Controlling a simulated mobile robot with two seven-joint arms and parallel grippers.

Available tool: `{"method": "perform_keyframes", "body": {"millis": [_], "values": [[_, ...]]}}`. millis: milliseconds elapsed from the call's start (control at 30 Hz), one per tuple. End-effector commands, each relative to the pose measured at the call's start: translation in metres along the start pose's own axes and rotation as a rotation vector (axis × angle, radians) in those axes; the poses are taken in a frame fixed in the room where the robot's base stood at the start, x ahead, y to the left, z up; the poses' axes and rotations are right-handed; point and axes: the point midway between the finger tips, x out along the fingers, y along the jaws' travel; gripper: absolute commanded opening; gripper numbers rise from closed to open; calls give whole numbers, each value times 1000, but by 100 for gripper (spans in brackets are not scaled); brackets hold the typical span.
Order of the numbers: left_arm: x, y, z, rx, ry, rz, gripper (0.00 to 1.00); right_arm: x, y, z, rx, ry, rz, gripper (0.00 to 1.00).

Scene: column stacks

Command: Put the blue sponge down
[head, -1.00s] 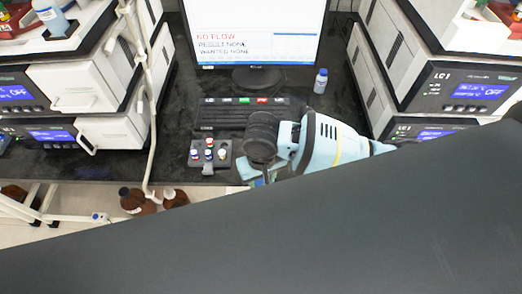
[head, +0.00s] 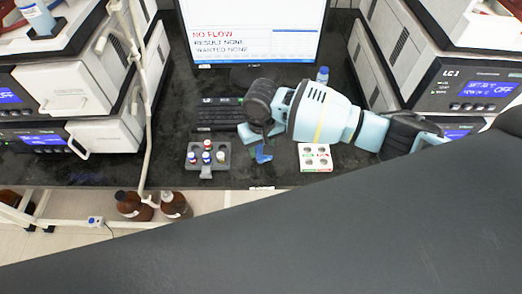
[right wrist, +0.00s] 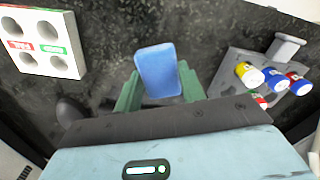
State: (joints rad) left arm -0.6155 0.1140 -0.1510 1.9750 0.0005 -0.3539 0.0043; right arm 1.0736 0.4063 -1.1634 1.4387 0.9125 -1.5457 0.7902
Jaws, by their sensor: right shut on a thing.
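The blue sponge (right wrist: 158,70) is between the green fingers of my right gripper (right wrist: 160,90) in the right wrist view. The gripper is shut on it, and the sponge's far end sticks out past the fingers. In the head view, the sponge (head: 263,154) shows small below the dark wrist of my right gripper (head: 257,148), over the black bench (head: 240,177) near its front edge. I cannot tell whether the sponge touches the bench. My left gripper is not in view.
A grey vial rack (head: 191,160) with several capped vials stands left of the gripper. A white block with holes (head: 315,168) lies to the right. A keyboard (head: 215,118) and monitor (head: 250,35) are behind. Bare bench lies between rack and block.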

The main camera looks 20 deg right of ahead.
Motion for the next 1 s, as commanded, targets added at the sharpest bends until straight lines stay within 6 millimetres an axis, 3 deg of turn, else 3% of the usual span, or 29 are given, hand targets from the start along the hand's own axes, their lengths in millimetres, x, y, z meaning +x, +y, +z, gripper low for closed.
{"method": "perform_keyframes", "body": {"millis": [33, 133, 567, 600, 733, 1000], "values": [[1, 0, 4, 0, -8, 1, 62, 12, 0, 2, 0, -6, 1, 15], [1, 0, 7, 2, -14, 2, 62, 24, 0, 2, 0, -5, 0, 15], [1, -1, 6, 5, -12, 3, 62, 28, 0, 1, -1, -3, -1, 15], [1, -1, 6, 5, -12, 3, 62, 28, 0, 1, -1, -2, 0, 44], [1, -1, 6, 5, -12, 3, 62, 28, 0, 1, -1, -2, 0, 61], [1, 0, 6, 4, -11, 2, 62, 27, 0, 1, 0, -2, 0, 61]]}}
